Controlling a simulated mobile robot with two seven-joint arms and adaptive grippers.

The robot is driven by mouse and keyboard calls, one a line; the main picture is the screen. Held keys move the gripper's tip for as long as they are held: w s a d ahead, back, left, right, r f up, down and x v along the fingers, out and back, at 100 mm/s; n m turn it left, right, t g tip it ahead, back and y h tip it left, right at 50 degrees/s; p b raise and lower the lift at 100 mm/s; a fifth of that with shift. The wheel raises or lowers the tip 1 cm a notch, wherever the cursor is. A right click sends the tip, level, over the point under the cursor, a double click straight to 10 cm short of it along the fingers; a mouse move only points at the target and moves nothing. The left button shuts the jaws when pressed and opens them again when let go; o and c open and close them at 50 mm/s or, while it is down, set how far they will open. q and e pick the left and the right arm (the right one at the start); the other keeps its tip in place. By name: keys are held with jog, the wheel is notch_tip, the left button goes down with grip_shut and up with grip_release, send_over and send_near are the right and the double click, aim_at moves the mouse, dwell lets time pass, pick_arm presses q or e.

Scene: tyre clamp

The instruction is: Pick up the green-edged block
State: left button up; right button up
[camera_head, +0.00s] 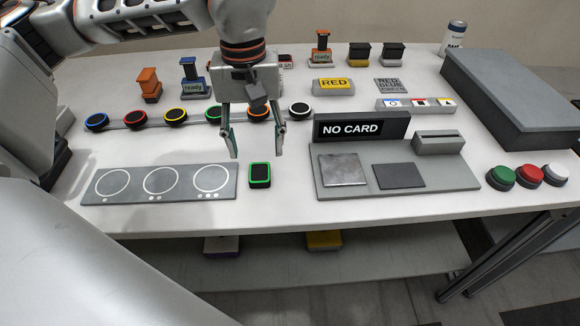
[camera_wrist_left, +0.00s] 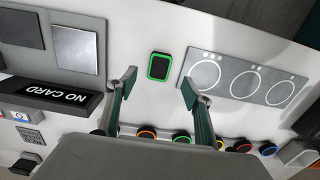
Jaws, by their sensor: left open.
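The green-edged block (camera_head: 260,175) is a small black block with a bright green rim. It lies on the white table, just right of the grey plate with three white circles. It also shows in the left wrist view (camera_wrist_left: 159,66), beyond the fingertips and between their lines. My left gripper (camera_head: 257,154) is open and empty, pointing down, with its fingers apart above the table behind the block. In the left wrist view its fingers (camera_wrist_left: 158,84) frame the gap below the block and do not touch it. My right gripper is not in view.
The grey circle plate (camera_head: 160,184) lies left of the block. A NO CARD sign (camera_head: 361,126) stands on a grey station at right. A row of coloured-ring pucks (camera_head: 176,116) lies behind. Green, red and white buttons (camera_head: 528,173) are far right. The table's front edge is near.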

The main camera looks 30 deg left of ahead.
aim_at(259, 172)
pick_arm(q)
jog(key=shift+w+a, duration=0.15)
jog(key=shift+w, duration=0.05)
notch_tip(259, 172, down, 2)
jog(key=shift+s+f, duration=0.15)
jog(key=shift+f, duration=0.1)
jog(key=f+b, duration=0.1)
jog(key=f, duration=0.4)
jog(key=shift+w+f, duration=0.1)
jog(key=shift+w, duration=0.1)
jog(key=c, duration=1.2)
